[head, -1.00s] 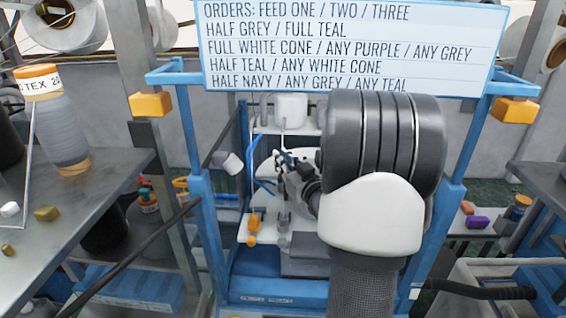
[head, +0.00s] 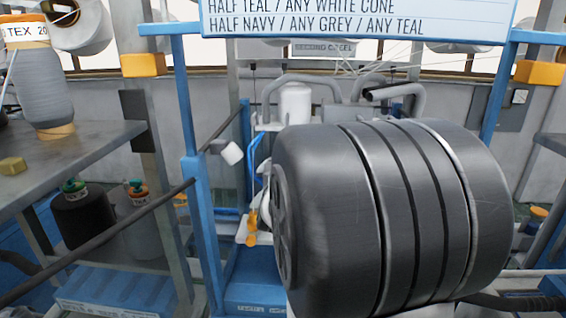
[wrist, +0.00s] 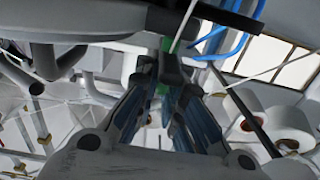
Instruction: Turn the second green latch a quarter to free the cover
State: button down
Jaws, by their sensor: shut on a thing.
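In the wrist view, my gripper (wrist: 168,82) reaches to a dark part at the top centre. Its fingers are closed around a small green piece, the green latch (wrist: 164,98), which shows only as a sliver between them. I cannot tell which latch in the row it is, or how far it is turned. The cover cannot be made out. In the head view my big dark arm link hides the gripper and the latch.
An orange fitting (head: 252,240) sits left of my arm. A grey shelf (head: 95,150) with a grey cone (head: 42,90) stands at left. Blue tubes (wrist: 215,42) and a white yarn run close to my gripper.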

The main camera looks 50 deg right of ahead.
jog(key=shift+g, duration=0.3)
jog(key=c, duration=1.7)
grip_release()
jog(key=v, duration=1.2)
